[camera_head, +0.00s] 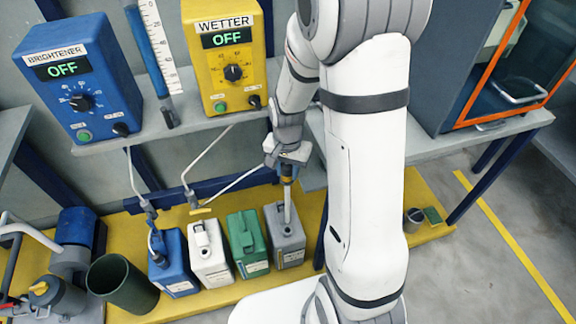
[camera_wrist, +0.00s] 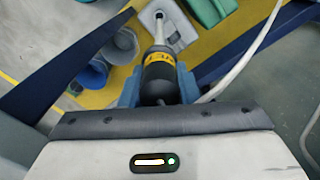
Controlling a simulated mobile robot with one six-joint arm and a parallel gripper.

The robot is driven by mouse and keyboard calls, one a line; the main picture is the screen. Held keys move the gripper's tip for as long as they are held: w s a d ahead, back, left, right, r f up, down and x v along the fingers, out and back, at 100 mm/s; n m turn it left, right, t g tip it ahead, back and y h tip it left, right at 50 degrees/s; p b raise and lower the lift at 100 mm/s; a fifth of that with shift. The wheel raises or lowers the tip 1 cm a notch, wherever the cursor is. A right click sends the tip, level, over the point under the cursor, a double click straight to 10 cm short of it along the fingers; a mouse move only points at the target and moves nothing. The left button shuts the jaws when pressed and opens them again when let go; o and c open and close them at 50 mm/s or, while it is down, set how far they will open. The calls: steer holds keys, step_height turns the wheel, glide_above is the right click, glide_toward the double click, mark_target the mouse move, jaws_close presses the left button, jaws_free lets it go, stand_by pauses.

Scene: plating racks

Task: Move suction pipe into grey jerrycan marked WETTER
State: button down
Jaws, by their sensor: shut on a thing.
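My gripper (camera_head: 288,160) is shut on the suction pipe (camera_head: 288,205), gripping its dark body with a yellow band (camera_wrist: 159,68). The pipe hangs about upright over the grey jerrycan (camera_head: 285,240), at the right end of the jerrycan row. Its lower end overlaps the can's top opening in the head view; I cannot tell whether it is inside. In the wrist view the pale pipe tube (camera_wrist: 158,28) points away from me. The grey can's label is too small to read. The yellow pump unit (camera_head: 230,50) above reads WETTER and OFF.
Left of the grey can stand green (camera_head: 247,245), white (camera_head: 208,250) and blue (camera_head: 173,265) jerrycans on a yellow platform (camera_head: 423,195). Another pipe stands at the blue can. The BRIGHTENER unit (camera_head: 77,75) and shelf (camera_head: 190,122) are above. A pale hose (camera_head: 238,180) runs to my gripper.

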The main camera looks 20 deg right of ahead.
mark_target(288, 212)
steer(key=shift+s+f+b, duration=0.1)
steer(key=shift+f+b, duration=1.4)
steer(key=shift+f, duration=0.45)
steer(key=shift+f+b, duration=8.75)
steer(key=shift+f, duration=3.05)
steer(key=shift+f+b, duration=0.9)
steer(key=shift+f, duration=0.3)
steer(key=c, duration=1)
jaws_free()
step_height(288, 212, up, 8)
steer(key=p, duration=0.3)
steer(key=shift+d+f+p, duration=0.1)
steer(key=shift+p, duration=0.3)
